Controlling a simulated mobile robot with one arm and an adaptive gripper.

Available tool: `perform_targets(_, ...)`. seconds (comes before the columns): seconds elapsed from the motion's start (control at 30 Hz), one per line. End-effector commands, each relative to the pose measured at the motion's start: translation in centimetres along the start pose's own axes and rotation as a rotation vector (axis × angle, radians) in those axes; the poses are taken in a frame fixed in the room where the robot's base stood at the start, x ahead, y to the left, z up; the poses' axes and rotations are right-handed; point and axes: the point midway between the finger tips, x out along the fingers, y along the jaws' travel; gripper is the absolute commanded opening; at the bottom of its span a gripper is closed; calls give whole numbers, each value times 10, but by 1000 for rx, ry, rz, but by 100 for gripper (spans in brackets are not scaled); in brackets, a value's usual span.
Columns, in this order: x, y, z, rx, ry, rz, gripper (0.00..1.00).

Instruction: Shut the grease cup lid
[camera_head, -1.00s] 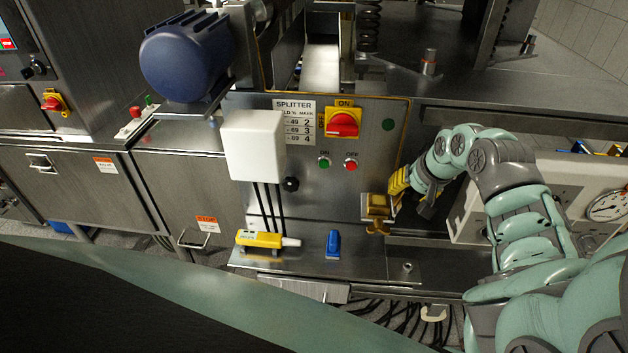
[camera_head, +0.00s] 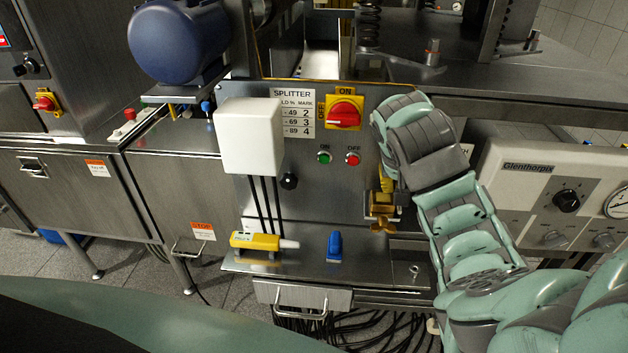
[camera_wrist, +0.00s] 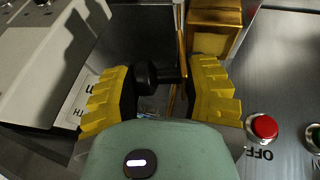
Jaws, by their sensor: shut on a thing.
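The brass grease cup (camera_head: 382,208) is on the right edge of the splitter panel, partly hidden by my arm. In the wrist view the brass cup body (camera_wrist: 215,18) is at the top, and the thin brass lid (camera_wrist: 182,75) shows nearly edge-on beside it, with a black knob (camera_wrist: 148,76). The lid looks raised, not flat on the cup. My gripper (camera_wrist: 160,85) has its yellow fingers on either side of the knob and lid, closed on the lid. Exact finger contact is unclear. In the head view the gripper is mostly hidden behind my arm.
The red OFF button (camera_head: 352,158), green ON button (camera_head: 324,157) and yellow-red switch (camera_head: 343,113) are left of the cup. A white box (camera_head: 250,137) hangs further left. A yellow tool (camera_head: 262,241) lies on the shelf. A gauge unit (camera_head: 560,195) stands right.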

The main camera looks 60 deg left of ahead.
Motion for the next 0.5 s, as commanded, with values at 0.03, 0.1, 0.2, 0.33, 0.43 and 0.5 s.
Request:
perform_targets(0.03,-2,-4,0,-26,-3,44,12)
perform_targets(0.1,-2,-7,0,-49,-1,101,12)
perform_targets(0.2,-2,-10,0,-77,-2,175,12)
perform_targets(0.33,-3,-14,-1,-109,-1,256,12)
perform_targets(0.43,-3,-17,-1,-129,0,309,12)
perform_targets(0.5,-3,-20,-1,-143,0,342,12)
